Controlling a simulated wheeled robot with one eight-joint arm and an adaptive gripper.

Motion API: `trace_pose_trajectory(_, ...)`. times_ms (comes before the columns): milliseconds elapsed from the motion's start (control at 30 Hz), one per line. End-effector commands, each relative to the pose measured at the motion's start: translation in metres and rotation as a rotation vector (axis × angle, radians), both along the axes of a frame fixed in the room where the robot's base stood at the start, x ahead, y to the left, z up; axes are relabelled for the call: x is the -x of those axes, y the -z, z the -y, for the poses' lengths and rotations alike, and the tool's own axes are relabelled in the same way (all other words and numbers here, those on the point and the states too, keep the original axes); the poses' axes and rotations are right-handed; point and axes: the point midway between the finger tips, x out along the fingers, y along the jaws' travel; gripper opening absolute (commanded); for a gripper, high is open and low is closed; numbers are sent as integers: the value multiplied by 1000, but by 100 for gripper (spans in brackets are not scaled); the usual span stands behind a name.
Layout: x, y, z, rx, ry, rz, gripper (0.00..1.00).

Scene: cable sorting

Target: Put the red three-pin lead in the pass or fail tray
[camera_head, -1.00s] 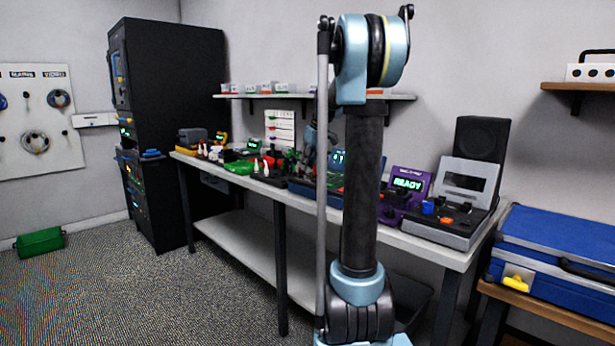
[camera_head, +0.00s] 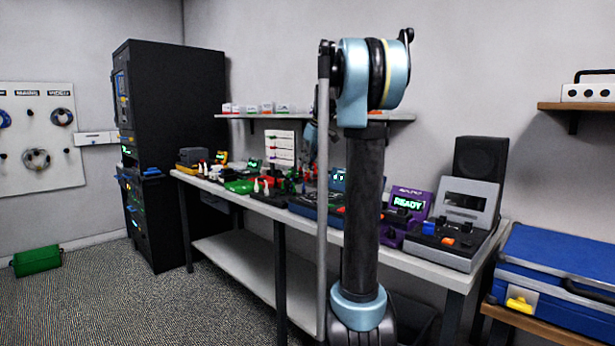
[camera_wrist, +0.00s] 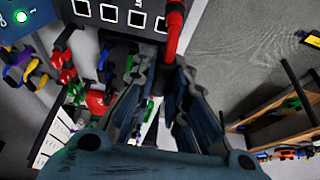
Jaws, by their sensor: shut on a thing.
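A red lead (camera_wrist: 173,32) shows at the top middle of the wrist view, between the tips of my gripper (camera_wrist: 165,72). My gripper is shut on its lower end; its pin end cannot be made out. In the head view my upper arm hides part of the bench, and the gripper and lead cannot be made out there. A green tray (camera_head: 239,187) lies on the bench, left of the middle. Whether it is the pass tray, and where the fail tray is, I cannot tell.
The long bench (camera_head: 462,257) is crowded with testers, including a purple one (camera_head: 408,203) reading READY. A shelf (camera_head: 390,117) hangs above it. Several coloured plugs (camera_wrist: 65,65) lie left of my gripper in the wrist view. A blue case (camera_head: 560,270) stands at right.

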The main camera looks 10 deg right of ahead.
Motion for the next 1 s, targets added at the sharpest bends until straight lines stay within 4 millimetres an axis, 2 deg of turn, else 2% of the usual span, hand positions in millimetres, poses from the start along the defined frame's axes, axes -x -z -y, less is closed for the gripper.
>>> trace_pose_trajectory(100,0,-13,0,0,0,0,0)
trace_pose_trajectory(300,0,-25,0,0,0,0,0)
trace_pose_trajectory(800,0,-48,0,0,0,0,0)
trace_pose_trajectory(1000,0,-49,0,0,0,0,0)
